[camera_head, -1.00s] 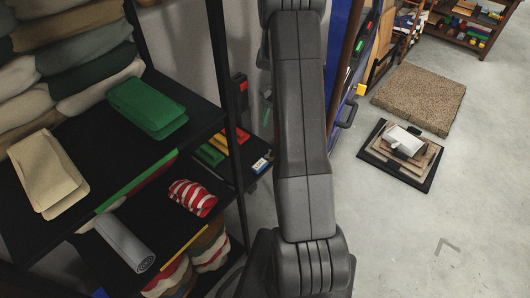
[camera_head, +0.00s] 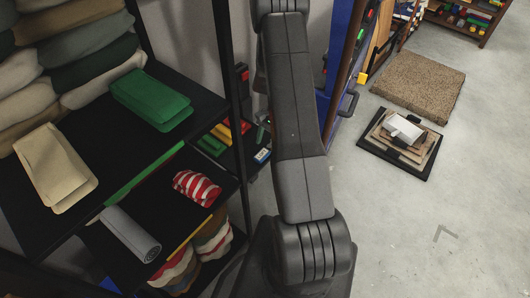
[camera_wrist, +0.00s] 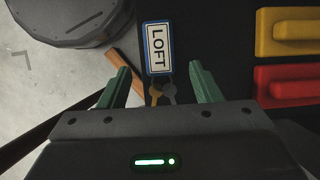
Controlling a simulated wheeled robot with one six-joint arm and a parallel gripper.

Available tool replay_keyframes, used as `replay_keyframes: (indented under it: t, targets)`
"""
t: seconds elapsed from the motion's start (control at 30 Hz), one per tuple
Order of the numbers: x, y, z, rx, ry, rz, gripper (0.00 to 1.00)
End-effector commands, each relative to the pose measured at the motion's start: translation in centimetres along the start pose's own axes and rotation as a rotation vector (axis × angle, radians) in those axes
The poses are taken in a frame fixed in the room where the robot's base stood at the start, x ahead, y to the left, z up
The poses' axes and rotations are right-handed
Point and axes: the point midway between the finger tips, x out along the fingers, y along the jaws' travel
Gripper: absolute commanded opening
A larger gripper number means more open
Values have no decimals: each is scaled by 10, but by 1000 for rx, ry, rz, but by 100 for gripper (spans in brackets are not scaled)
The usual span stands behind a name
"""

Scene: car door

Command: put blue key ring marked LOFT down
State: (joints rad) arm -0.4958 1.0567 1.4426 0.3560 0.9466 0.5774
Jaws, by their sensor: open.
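The blue key ring marked LOFT (camera_wrist: 158,47) has a white label in a blue frame. It lies on a dark surface in the wrist view, with its keys (camera_wrist: 162,93) towards my gripper. My gripper (camera_wrist: 160,72) is open, with one green finger on each side of the key ring and a gap on both sides. In the head view the key ring (camera_head: 262,156) shows small on a low dark shelf beside coloured blocks. My arm hides most of the gripper there.
A yellow block (camera_wrist: 290,33) and a red block (camera_wrist: 290,86) lie right of the key ring. Green blocks (camera_head: 211,145) are beside them. A black rack post (camera_head: 231,90) stands left of my arm. The floor (camera_head: 440,215) at right is mostly clear.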

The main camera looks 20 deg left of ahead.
Motion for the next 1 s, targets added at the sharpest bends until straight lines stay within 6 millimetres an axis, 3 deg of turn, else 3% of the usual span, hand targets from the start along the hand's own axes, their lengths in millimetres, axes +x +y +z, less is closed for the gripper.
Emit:
replay_keyframes:
  t: [0.2, 0.43, 0.7, 1.0]
  targets:
    - [24, 0, 1, -1, 0, 1, 58]
    - [25, 0, 1, -1, 1, 0, 58]
    - [25, 0, 1, 0, 1, 0, 9]
    - [22, -1, 2, -1, 2, -1, 5]
